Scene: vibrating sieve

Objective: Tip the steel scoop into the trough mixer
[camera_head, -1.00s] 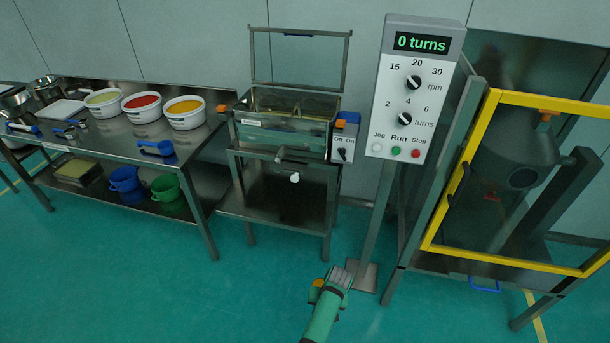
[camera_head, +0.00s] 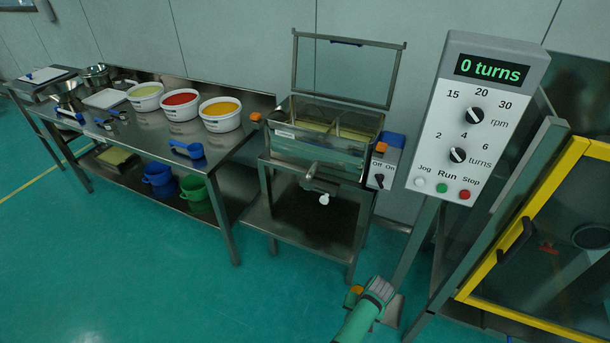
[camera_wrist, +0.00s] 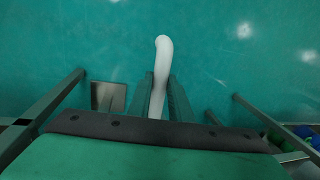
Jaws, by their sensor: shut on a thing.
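The trough mixer (camera_head: 315,155) stands on a steel stand in the middle of the head view, its framed lid raised. Some pale yellowish material shows inside on both sides of a divider. My gripper (camera_head: 380,288) is low in front of the mixer, to its right and well apart from it. In the wrist view my gripper (camera_wrist: 163,98) is shut on a pale, slim, curved handle (camera_wrist: 161,58), which fits the steel scoop. The scoop's bowl and any contents cannot be made out.
A control box (camera_head: 478,125) on a post reads 0 turns, right of the mixer. A yellow-framed guard (camera_head: 535,235) is farther right. The floor in front is clear.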

